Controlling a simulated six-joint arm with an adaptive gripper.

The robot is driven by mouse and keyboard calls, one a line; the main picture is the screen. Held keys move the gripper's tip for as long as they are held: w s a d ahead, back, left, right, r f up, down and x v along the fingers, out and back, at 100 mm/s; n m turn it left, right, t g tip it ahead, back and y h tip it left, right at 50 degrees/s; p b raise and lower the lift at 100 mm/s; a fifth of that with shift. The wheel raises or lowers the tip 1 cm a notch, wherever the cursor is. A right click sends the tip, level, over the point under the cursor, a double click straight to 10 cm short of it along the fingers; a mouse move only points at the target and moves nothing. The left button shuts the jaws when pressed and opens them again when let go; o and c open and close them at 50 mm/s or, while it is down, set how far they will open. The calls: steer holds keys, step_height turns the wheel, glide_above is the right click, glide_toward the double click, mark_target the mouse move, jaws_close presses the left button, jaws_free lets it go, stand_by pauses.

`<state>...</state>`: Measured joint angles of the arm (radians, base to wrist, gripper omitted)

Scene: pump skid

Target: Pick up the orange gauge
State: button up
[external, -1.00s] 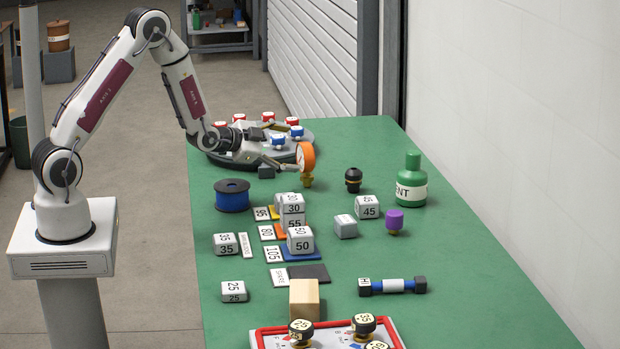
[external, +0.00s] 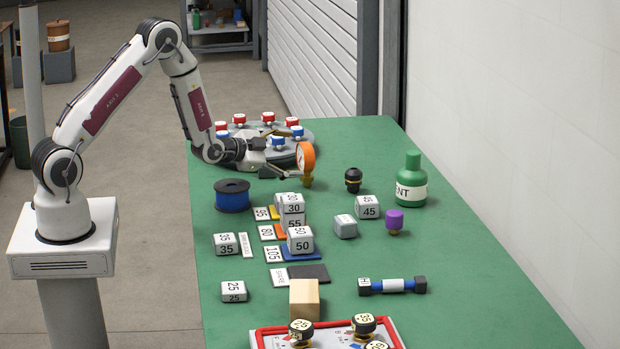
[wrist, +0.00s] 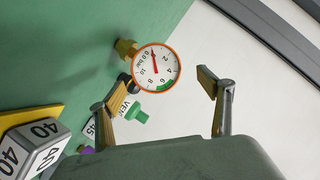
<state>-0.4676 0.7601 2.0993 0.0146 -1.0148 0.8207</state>
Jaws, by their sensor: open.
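The orange gauge (external: 306,158) stands upright on the green table on a brass stem. In the wrist view the gauge (wrist: 156,67) shows its white dial with a red needle and an orange rim. My gripper (external: 280,160) is low over the table, just left of the gauge. In the wrist view my gripper (wrist: 160,95) is open, with one finger to either side of the dial and a gap to each. The gauge is a little beyond the fingertips, and nothing is between them.
A round grey rack (external: 302,131) with red and blue valves stands behind my gripper. A black-topped knob (external: 353,179) and a green bottle (external: 411,182) stand right of the gauge. A blue spool (external: 232,197) and several numbered blocks (external: 300,240) lie nearer the camera.

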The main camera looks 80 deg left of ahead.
mark_target(301, 155)
steer(key=shift+w+a+f, duration=0.2)
steer(key=shift+w, duration=0.3)
steer(key=shift+w, duration=0.1)
steer(key=shift+f+x, duration=0.15)
steer(key=shift+x, duration=1.1)
steer(key=shift+f+x, duration=0.1)
steer(key=shift+x, duration=1.15)
steer(key=c, duration=1.7)
steer(key=shift+r, duration=0.2)
steer(key=shift+r, duration=4.9)
